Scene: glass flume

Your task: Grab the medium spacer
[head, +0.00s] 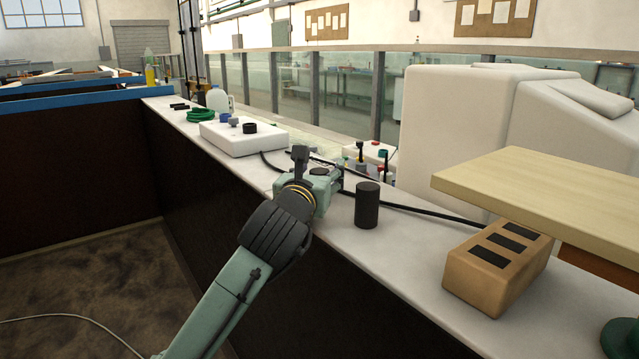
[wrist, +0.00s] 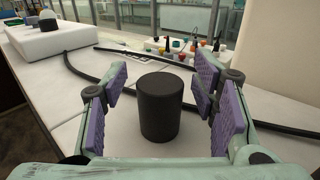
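A plain black upright cylinder, which I take to be the medium spacer (head: 367,206), stands on the white ledge (head: 395,250) just right of my gripper (head: 335,182). In the wrist view the spacer (wrist: 160,108) stands ahead, between the lines of my gripper's two purple-padded fingers (wrist: 162,92). The fingers are wide open, with a visible gap on each side of the spacer. Nothing is held. No size mark shows on the spacer.
A brown block with black slots (head: 498,268) sits right of the spacer, by an overhanging wooden board (head: 550,195). A black cable (head: 430,210) runs behind the spacer. A white box with knobs (head: 240,138) and a green coil (head: 201,115) lie farther along the ledge.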

